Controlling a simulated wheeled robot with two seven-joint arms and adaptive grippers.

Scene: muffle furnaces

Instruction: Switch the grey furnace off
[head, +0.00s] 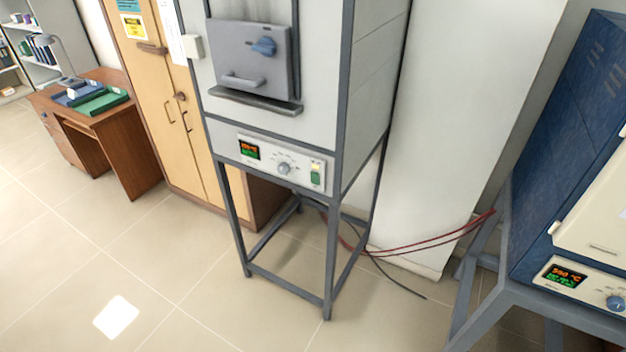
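The grey furnace (368,85) stands on a tall grey metal frame in the middle of the head view. Below the door is a control panel (262,165) with a lit display (249,149) showing orange and green figures too small to read surely. A grey dial (284,168) sits mid-panel. A green switch (316,175) with a bright yellowish top is at the panel's right end. Neither of my grippers shows in this view.
A blue furnace (560,150) with a lit display stands on a grey stand at right. Red and dark cables (430,244) run between the stands. A wooden cabinet (150,100) and desk (125,150) stand at left. The tiled floor in front is clear.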

